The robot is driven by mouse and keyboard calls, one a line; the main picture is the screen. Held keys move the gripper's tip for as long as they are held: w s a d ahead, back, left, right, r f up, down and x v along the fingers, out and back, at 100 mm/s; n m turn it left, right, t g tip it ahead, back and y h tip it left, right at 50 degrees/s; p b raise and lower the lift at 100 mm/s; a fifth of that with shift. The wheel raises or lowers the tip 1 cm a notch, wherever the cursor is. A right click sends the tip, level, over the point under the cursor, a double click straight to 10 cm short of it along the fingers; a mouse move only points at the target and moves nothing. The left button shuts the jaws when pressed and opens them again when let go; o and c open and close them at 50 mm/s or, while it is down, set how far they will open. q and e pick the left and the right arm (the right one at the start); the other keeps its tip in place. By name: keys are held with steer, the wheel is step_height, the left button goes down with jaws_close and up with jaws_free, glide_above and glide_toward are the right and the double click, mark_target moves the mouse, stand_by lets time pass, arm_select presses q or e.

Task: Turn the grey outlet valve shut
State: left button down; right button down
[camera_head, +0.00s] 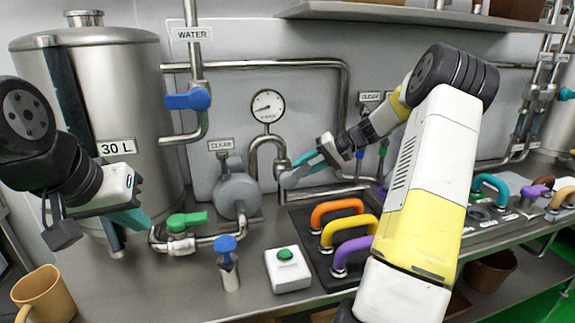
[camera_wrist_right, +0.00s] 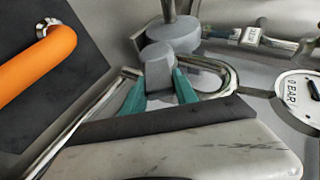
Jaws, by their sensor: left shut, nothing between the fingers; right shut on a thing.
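The grey outlet valve (camera_head: 290,180) sits at the lower end of a bent pipe below the pressure gauge, in the middle of the head view. My right gripper (camera_head: 308,163) reaches it from the right, with its teal fingers shut on the grey handle. In the right wrist view the handle (camera_wrist_right: 157,68) stands between the two teal fingertips of my right gripper (camera_wrist_right: 160,85), and a round grey part (camera_wrist_right: 173,36) lies beyond it. My left gripper (camera_head: 130,220) is shut and empty in front of the tank, well away from the valve.
The steel tank (camera_head: 100,100) stands at the left. A grey pump (camera_head: 238,193), a green-handled valve (camera_head: 187,221), a blue-handled valve (camera_head: 227,250) and a green button box (camera_head: 287,268) occupy the counter. Orange (camera_head: 337,209), yellow and purple handles stand close under my right arm.

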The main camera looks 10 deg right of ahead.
steer(key=f+y, duration=0.1)
steer(key=d+f+m+y, duration=0.1)
steer(key=y, duration=0.1)
steer(key=shift+d, duration=0.15)
steer(key=shift+d+f+m+t+y, duration=0.1)
steer(key=shift+f+m+t+y, duration=0.45)
steer(key=shift+y, duration=0.75)
steer(key=shift+f, duration=0.25)
steer(key=c, duration=1)
jaws_free()
steer(key=shift+o, duration=0.2)
steer(key=shift+d, duration=0.1)
steer(key=f+v, duration=0.1)
steer(key=v, duration=0.6)
steer(key=shift+d+r, duration=0.3)
steer(key=shift+r, duration=0.2)
